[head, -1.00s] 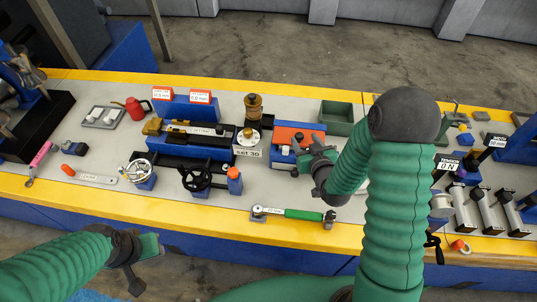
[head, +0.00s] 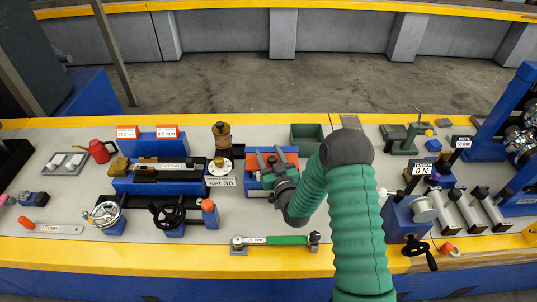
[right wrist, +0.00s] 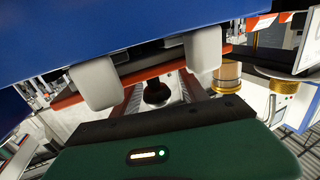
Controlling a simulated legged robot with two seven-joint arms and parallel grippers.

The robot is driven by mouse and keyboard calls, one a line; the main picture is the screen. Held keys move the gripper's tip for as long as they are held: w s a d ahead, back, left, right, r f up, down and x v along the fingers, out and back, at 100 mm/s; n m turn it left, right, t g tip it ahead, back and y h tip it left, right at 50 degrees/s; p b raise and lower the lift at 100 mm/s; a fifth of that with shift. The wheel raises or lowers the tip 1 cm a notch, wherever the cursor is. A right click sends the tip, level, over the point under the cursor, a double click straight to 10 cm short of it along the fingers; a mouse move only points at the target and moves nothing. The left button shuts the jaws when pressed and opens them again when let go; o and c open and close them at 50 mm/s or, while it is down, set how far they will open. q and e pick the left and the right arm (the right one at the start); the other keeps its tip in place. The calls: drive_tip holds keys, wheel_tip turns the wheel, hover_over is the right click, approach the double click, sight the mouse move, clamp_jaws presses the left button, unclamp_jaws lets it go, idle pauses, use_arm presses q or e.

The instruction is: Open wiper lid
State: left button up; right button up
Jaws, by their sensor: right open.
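A blue box (head: 253,182) with an orange-red lid (head: 291,158) stands on the bench right of the brass-topped post. The lid looks closed, but my gripper covers part of it. My right gripper (head: 270,160) is open at the lid, with its fingers over its left and middle part; contact cannot be told. In the right wrist view the two pale fingertips (right wrist: 150,68) are apart, with nothing seen held between them. The red edge (right wrist: 147,80) and a large blue face (right wrist: 130,32) lie close by them. My left gripper is out of view.
The brass-topped post (head: 222,145) and "set 30" sign (head: 221,182) stand left of the box. A green tray (head: 306,137) is behind right. A green-handled wrench (head: 285,240) lies in front. A tension unit (head: 398,215) stands at right.

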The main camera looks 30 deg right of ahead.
drive_tip(key=shift+d+f, duration=0.1)
drive_tip(key=shift+d, duration=0.15)
drive_tip(key=c, duration=0.6)
drive_tip(key=shift+a, duration=0.1)
clamp_jaws()
idle(0.3)
